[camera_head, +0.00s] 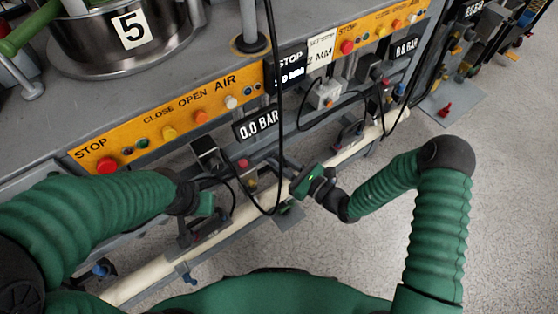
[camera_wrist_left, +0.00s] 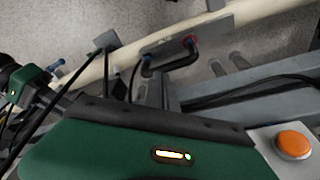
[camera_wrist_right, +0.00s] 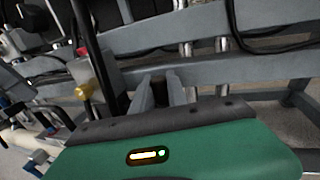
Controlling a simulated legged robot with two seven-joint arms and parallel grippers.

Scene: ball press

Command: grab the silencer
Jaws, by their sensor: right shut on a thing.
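My right gripper (camera_wrist_right: 160,88) is shut on a small dark brown piece (camera_wrist_right: 158,77), which shows between its two grey fingers in the right wrist view. The piece looks like the silencer, but the fingers hide most of it. In the head view the green body of this gripper (camera_head: 308,180) is beside the machine's lower frame, and its fingertips are hard to make out. My left gripper (camera_wrist_left: 161,90) is at the lower frame left of it. Its fingers show small in the left wrist view, and I cannot tell how far apart they are.
A cream pipe (camera_head: 245,214) runs along the machine's lower edge. Black cables hang in front of the frame near both grippers. An orange button panel (camera_head: 172,124) and a pressure display (camera_head: 258,123) are above. A yellow-handled fitting (camera_wrist_right: 88,90) is left of the right fingers.

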